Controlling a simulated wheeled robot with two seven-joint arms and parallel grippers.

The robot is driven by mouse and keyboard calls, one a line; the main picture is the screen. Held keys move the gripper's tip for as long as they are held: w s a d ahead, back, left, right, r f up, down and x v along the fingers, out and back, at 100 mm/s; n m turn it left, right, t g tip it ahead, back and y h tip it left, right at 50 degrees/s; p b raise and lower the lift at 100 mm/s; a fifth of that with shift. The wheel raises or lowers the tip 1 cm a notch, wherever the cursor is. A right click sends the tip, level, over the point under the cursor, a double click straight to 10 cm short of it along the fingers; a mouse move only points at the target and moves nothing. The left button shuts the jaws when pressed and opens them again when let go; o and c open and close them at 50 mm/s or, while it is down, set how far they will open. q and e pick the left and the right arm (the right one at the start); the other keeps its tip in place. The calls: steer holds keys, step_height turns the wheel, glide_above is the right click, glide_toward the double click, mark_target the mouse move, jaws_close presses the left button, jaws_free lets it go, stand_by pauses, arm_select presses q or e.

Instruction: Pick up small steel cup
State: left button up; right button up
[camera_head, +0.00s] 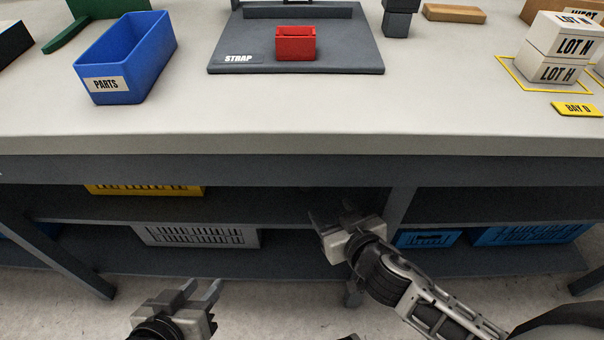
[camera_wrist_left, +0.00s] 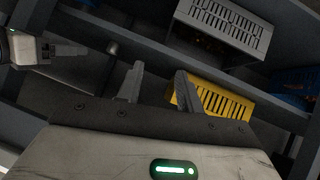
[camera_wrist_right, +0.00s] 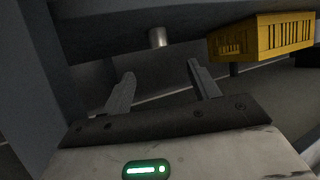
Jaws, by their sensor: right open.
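A small metallic cylinder that looks like the steel cup (camera_wrist_right: 158,38) shows ahead of my right gripper (camera_wrist_right: 158,72), between the fingers' directions and apart from them. The picture appears turned over, and the cup seems to stand on the dark shelf that also bears the yellow crate. It also shows in the left wrist view as a cylinder (camera_wrist_left: 112,48) beside my right gripper. I cannot make the cup out in the head view. My right gripper (camera_head: 331,211) is open and empty in front of the shelves. My left gripper (camera_head: 204,286) is open and empty, lower and further left.
The workbench top (camera_head: 180,128) overhangs the shelves. A yellow crate (camera_head: 145,190) is on the upper shelf, a grey crate (camera_head: 200,236) and blue crates (camera_head: 428,239) on the lower. A blue bin (camera_head: 125,55) and a red box (camera_head: 295,45) stand on the bench top.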

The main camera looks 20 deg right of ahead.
steer(key=b, duration=0.2)
glide_toward(309, 188)
steer(key=w, duration=0.3)
steer(key=shift+w+a, duration=0.3)
steer(key=shift+w, duration=0.1)
steer(key=shift+w+f, duration=0.1)
steer(key=shift+w, duration=0.4)
steer(key=b+x, duration=0.1)
steer(key=x, duration=0.3)
steer(key=shift+w, duration=0.3)
steer(key=shift+w+f, duration=0.1)
steer(key=shift+w, duration=0.2)
arm_select(q)
steer(key=shift+w+d+r+t+h, duration=0.1)
steer(key=shift+d+r+t+h, duration=0.2)
steer(key=shift+r+t, duration=0.25)
steer(key=shift+w+d+r+t+h, duration=0.1)
steer(key=shift+d+r+t+h, duration=0.2)
steer(key=shift+r, duration=0.35)
arm_select(e)
steer(key=c, duration=1)
